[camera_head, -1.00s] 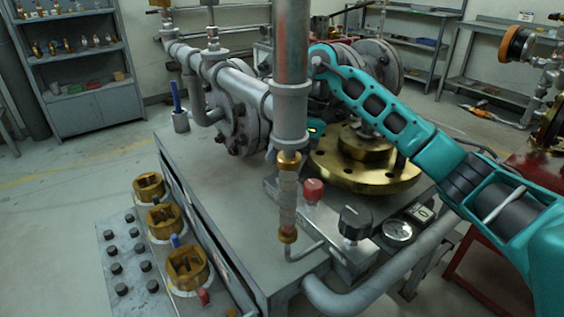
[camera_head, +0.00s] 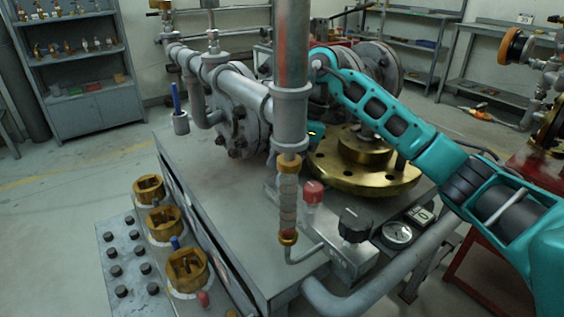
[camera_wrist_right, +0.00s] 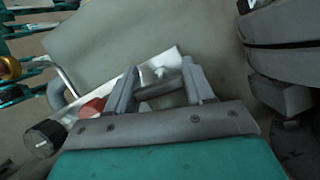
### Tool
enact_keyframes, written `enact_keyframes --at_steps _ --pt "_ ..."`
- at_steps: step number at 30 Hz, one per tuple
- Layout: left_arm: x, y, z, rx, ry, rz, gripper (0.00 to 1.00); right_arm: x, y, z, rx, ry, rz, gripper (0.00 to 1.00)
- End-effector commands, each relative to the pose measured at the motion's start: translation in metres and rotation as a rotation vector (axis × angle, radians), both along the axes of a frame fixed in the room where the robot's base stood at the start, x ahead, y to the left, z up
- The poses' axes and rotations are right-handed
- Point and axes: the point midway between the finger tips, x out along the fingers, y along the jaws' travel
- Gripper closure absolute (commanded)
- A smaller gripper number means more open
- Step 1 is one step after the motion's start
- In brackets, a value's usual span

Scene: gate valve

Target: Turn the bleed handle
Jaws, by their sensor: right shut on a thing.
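My right gripper (camera_wrist_right: 160,78) shows in the right wrist view with a grey finger on each side. A short grey bar, which looks like the bleed handle (camera_wrist_right: 161,93), lies between the fingers, and the gripper is shut on it. The bar is over the far end of a pale metal block (camera_wrist_right: 150,66). In the head view my teal right arm reaches in from the right. Its wrist (camera_head: 314,130) goes down behind the upright pipe, so the fingers and handle are hidden there. My left gripper is not in view.
The upright grey pipe (camera_head: 290,115) stands in front of my right wrist. A red knob (camera_head: 313,191), a black knob (camera_head: 355,224) and a gauge (camera_head: 397,233) sit near the bench's front right corner. A brass flange (camera_head: 365,180) is under my arm. The bench top's left part (camera_head: 215,190) is clear.

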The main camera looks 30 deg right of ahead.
Motion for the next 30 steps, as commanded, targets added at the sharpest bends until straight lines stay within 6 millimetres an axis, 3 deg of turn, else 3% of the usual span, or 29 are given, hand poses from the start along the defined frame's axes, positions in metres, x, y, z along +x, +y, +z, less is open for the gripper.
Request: enact_keyframes --at_steps 8,30 --pt "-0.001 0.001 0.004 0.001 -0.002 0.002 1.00 0.000 -0.001 0.002 -0.002 -0.005 -0.153 0.78" --pt "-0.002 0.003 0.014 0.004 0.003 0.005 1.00 0.001 -0.001 0.002 -0.001 -0.007 -0.842 0.78"
